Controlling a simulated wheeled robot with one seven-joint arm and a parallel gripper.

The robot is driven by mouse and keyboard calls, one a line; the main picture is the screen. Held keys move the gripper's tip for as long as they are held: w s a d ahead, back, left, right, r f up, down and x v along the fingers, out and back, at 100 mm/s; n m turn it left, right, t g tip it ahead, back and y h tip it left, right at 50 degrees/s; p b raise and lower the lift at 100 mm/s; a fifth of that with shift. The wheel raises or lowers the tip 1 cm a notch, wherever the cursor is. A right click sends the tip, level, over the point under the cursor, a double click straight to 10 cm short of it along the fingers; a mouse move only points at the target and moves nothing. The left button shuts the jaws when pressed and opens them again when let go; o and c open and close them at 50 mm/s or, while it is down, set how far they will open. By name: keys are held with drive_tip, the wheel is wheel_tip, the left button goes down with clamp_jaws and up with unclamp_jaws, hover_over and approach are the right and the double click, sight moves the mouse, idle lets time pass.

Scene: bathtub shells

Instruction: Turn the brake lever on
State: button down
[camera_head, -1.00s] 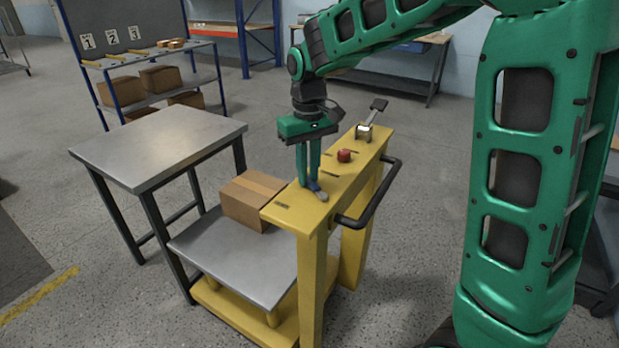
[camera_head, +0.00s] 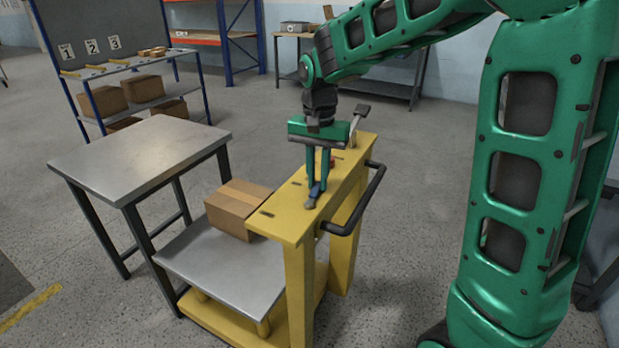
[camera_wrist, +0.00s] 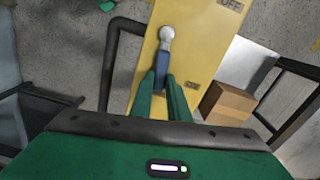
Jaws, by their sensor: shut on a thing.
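The brake lever has a blue handle and a grey round end. It sits on the yellow top panel (camera_head: 287,213) of a cart, at the near end. My gripper (camera_head: 317,188) points down and is shut on the blue handle. In the wrist view, my fingers (camera_wrist: 163,88) close around the lever's blue handle (camera_wrist: 162,68), and its grey round end (camera_wrist: 167,33) lies beyond the fingertips. An OFF label (camera_wrist: 231,5) is at the upper right of the panel. An ON label (camera_wrist: 192,85) is beside my right finger.
A second lever (camera_head: 360,112) stands at the panel's far end, and a red button (camera_head: 331,160) is partly hidden behind my gripper. A black handlebar (camera_head: 370,195) runs along the panel's right. A cardboard box (camera_head: 235,208) lies on the cart's deck. A metal table (camera_head: 140,150) stands left.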

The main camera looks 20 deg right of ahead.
drive_tip(key=shift+s+d+r+m, duration=0.1)
drive_tip(key=shift+s+d+m, duration=0.2)
drive_tip(key=shift+m, duration=0.7)
drive_tip(key=c, duration=1.7)
unclamp_jaws()
drive_tip(key=shift+s, duration=0.1)
wheel_tip(320, 180, up, 11)
drive_tip(key=shift+f, duration=0.2)
drive_tip(key=shift+d, duration=0.1)
